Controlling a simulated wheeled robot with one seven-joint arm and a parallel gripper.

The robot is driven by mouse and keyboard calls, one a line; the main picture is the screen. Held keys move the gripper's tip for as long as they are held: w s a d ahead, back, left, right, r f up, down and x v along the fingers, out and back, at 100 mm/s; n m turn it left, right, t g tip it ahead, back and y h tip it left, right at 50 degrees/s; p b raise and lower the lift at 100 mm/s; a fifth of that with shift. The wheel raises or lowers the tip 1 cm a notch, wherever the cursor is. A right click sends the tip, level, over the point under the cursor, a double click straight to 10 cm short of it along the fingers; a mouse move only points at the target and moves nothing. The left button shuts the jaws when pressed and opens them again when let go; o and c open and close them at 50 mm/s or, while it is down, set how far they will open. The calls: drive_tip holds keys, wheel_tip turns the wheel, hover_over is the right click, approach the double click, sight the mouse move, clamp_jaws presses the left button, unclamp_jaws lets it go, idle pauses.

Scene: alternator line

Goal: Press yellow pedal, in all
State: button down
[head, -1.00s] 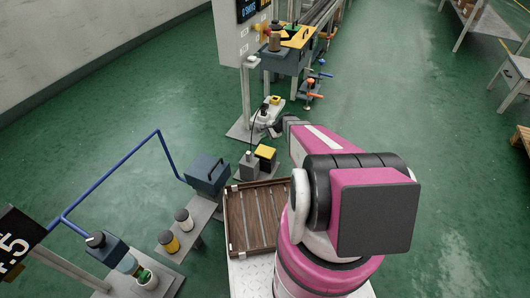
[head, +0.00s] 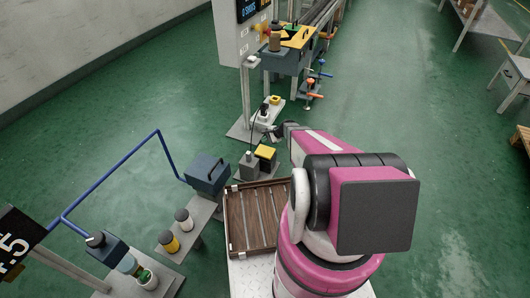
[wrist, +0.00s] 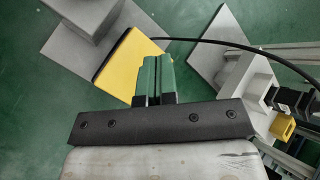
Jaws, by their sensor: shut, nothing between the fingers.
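The yellow pedal (head: 265,152) is a yellow plate on a dark block, standing on a grey floor plate beside a grey box (head: 248,165). In the wrist view the pedal (wrist: 128,62) is just left of my fingertips. My gripper (wrist: 152,72) is shut and empty, with green fingertips that overlap the pedal's right edge in the picture. I cannot tell whether they touch it. In the head view my gripper (head: 276,131) is small and partly hidden by my arm, just beyond the pedal.
A white fixture with a smaller yellow part (head: 275,100) stands behind, on a grey plate. It also shows at the right of the wrist view (wrist: 283,125). A black cable (wrist: 230,44) crosses there. A slatted wooden tray (head: 258,222) is nearer. Green floor is free to the right.

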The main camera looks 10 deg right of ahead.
sight(262, 151)
drive_tip(key=shift+f, duration=3.05)
drive_tip(key=shift+f, duration=0.15)
drive_tip(key=shift+f, duration=0.3)
drive_tip(key=shift+f, duration=0.75)
idle(0.8)
drive_tip(key=shift+r, duration=1.2)
drive_tip(key=shift+r, duration=2.5)
drive_tip(key=shift+r, duration=0.1)
